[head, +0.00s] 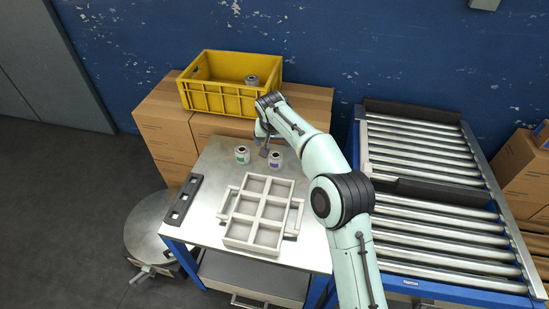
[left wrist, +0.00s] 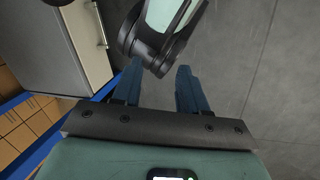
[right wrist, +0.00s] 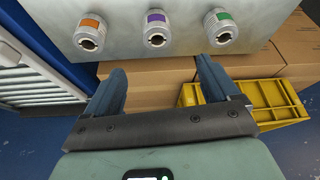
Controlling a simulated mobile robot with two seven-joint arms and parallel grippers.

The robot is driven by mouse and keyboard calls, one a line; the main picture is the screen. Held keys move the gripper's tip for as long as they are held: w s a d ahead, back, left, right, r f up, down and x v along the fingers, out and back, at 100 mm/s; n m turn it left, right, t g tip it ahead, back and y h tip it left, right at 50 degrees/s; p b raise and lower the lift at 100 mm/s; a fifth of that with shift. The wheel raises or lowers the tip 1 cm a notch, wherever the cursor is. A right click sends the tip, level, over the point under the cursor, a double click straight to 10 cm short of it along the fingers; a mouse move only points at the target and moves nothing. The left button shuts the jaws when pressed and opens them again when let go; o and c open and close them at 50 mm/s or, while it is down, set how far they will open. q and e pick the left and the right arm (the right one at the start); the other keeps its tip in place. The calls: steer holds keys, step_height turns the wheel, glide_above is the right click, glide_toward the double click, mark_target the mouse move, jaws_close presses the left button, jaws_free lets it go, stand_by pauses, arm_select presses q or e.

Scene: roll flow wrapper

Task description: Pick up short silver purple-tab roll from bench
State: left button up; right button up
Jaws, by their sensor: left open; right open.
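The silver purple-tab roll (head: 275,160) stands upright on the steel bench (head: 213,160), close to my right gripper (head: 263,143). In the right wrist view the purple-tab roll (right wrist: 156,34) is the middle one of a row, centred beyond the fingertips of my right gripper (right wrist: 160,67). That gripper is open with nothing between its fingers, and apart from the roll. My left gripper (left wrist: 158,68) is open and empty over the floor; it does not show in the head view.
A green-tab roll (head: 242,155) and an orange-tab roll (right wrist: 90,33) stand either side of the purple one. A grey divided tray (head: 228,229) and a black slotted bar (head: 182,200) lie on the bench. A yellow crate (head: 215,98) sits on cartons behind; a roller conveyor (head: 440,222) is right.

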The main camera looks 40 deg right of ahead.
mark_target(274, 159)
steer(key=b+x, duration=0.1)
steer(key=x, duration=0.8)
steer(key=shift+f+b, duration=0.1)
steer(key=shift+b, duration=0.25)
steer(key=x, duration=0.1)
steer(key=b+x, duration=0.1)
steer(key=x, duration=0.3)
steer(key=shift+s+d+f, duration=0.15)
steer(key=shift+s+d, duration=0.1)
arm_select(q)
steer(key=w+a+f+t, duration=0.1)
steer(key=w+a+f, duration=0.1)
steer(key=w+f, duration=0.2)
steer(key=shift+w+t+y, duration=0.3)
steer(key=shift+w+y, duration=0.1)
steer(key=shift+w, duration=0.2)
arm_select(e)
steer(key=c, duration=1.1)
